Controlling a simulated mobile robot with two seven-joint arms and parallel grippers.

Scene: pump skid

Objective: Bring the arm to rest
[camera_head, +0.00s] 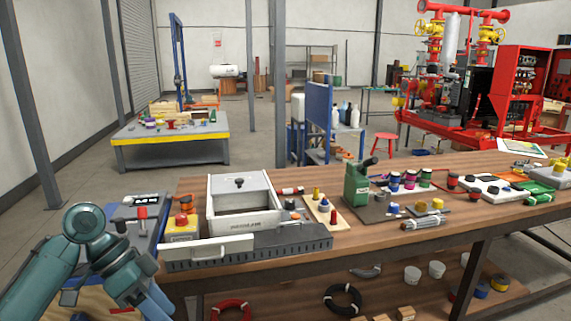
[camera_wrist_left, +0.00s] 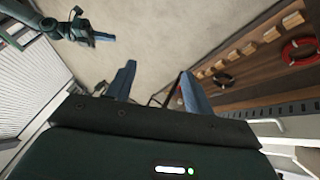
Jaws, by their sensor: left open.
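My left arm comes in at the lower left of the head view. It is bent beside the table's left end, with its gripper (camera_head: 155,300) low and partly cut off by the frame's bottom edge. In the left wrist view the two blue fingers of my left gripper (camera_wrist_left: 157,88) stand apart with nothing between them, above bare floor. My right arm shows at the upper left of the wrist view, with its gripper (camera_wrist_left: 102,37) small and dark; its jaws are unclear. It is outside the head view.
A white box (camera_head: 240,188) with its drawer front (camera_head: 209,248) pulled out stands close to the left arm. A yellow block with a red button (camera_head: 182,229) is beside it. The wooden workbench (camera_head: 300,258) has a lower shelf with a red ring (camera_wrist_left: 300,50). Open floor lies under the left gripper.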

